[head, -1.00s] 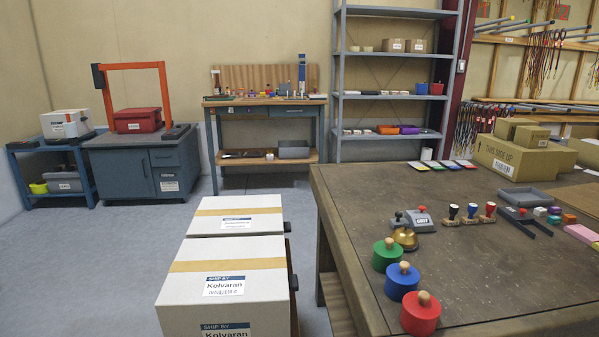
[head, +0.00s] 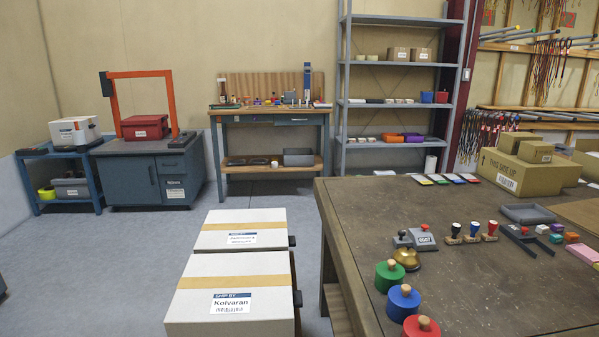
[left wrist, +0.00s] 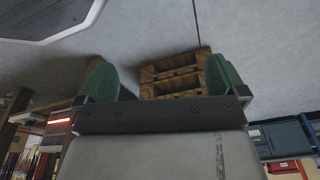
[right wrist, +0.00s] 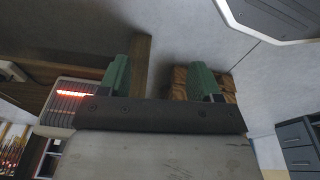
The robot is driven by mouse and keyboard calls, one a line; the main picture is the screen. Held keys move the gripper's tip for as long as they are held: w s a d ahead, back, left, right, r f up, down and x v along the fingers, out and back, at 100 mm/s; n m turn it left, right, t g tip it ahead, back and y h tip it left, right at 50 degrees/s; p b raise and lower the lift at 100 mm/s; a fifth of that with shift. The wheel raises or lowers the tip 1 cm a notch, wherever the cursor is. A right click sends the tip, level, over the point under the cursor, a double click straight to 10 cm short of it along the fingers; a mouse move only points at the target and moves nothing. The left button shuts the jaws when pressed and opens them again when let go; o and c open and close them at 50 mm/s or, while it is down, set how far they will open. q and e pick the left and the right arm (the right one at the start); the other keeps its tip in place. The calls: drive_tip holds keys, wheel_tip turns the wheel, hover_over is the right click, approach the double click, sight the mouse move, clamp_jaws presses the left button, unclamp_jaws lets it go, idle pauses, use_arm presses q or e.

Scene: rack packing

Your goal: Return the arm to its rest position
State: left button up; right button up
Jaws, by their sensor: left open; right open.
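My left gripper (left wrist: 160,82) shows in the left wrist view with its two green fingers wide apart and nothing between them. My right gripper (right wrist: 165,80) shows in the right wrist view, also open and empty. Neither arm shows in the head view. Beyond the left fingers, a wooden pallet (left wrist: 172,75) lies on the grey floor. The right wrist view also shows part of a wooden pallet (right wrist: 180,82) behind the fingers.
Two closed cartons, a near one (head: 228,310) and a far one (head: 240,228), stand left of the workbench (head: 440,230). The bench holds green, blue and red knobbed cylinders (head: 404,302), a brass bell (head: 406,258) and stamps. Floor (head: 110,260) at left is clear.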

use_arm(q)
drive_tip(key=s+a+f+p, duration=0.1)
drive_tip(key=s+p, duration=0.5)
drive_tip(key=s, duration=0.2)
drive_tip(key=s+a+f+g+p, duration=0.1)
drive_tip(key=s+a+p, duration=0.1)
drive_tip(key=s+p, duration=0.4)
drive_tip(key=shift+s+f, duration=0.25)
drive_tip(key=shift+s, duration=0.8)
use_arm(e)
drive_tip(key=s+d+f, duration=0.1)
drive_tip(key=s, duration=0.7)
drive_tip(key=s+d+f+g, duration=0.1)
drive_tip(key=s+d, duration=0.1)
drive_tip(key=s, duration=0.6)
drive_tip(key=shift+f, duration=0.25)
